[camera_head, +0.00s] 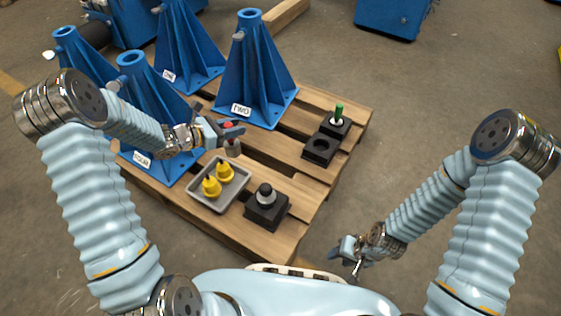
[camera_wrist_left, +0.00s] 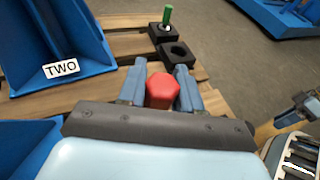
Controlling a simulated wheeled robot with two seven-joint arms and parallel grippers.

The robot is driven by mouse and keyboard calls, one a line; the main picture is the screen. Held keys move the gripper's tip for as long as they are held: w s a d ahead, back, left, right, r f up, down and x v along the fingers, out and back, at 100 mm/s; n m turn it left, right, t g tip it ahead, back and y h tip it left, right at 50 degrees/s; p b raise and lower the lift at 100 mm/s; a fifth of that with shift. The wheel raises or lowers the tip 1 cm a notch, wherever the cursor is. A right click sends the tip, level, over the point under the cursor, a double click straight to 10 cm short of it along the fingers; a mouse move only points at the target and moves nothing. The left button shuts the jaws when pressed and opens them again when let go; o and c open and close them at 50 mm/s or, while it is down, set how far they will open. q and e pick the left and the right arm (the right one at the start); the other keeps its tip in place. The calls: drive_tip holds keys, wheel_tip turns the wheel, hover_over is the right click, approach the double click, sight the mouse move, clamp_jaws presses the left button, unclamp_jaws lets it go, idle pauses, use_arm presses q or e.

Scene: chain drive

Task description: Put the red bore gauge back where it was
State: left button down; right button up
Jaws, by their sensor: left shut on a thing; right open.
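My left gripper (camera_head: 229,130) is shut on the red bore gauge (camera_head: 232,146) and holds it over the pallet, behind the grey tray. In the left wrist view the gauge's red top (camera_wrist_left: 162,90) sits between the two fingers (camera_wrist_left: 158,88). A black holder block with an empty round hole (camera_head: 319,149) stands on the right side of the pallet; it also shows in the left wrist view (camera_wrist_left: 178,54). Beside it a similar block holds a green-handled gauge (camera_head: 339,115) upright. My right gripper (camera_head: 350,257) is open and empty, off the pallet's front right.
The grey tray (camera_head: 244,183) holds two yellow pieces (camera_head: 211,187). A black block with a dark-knobbed metal piece (camera_head: 266,204) stands at the pallet's front. Several blue stands, one labelled TWO (camera_head: 250,75), fill the back and left. Pallet boards between gripper and empty block are clear.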

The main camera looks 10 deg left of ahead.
use_arm(q)
drive_tip(key=shift+w+d+t, duration=0.1)
drive_tip(key=shift+w+t, duration=0.2)
drive_tip(key=shift+w, duration=0.15)
drive_tip(key=w+d+f+b, duration=0.3)
drive_tip(key=w+d+f, duration=0.3)
drive_tip(key=d+f, duration=0.6)
drive_tip(key=shift+f+b, duration=0.3)
drive_tip(key=shift+b, duration=0.1)
drive_tip(key=shift+f, duration=0.2)
drive_tip(key=c, duration=0.8)
unclamp_jaws()
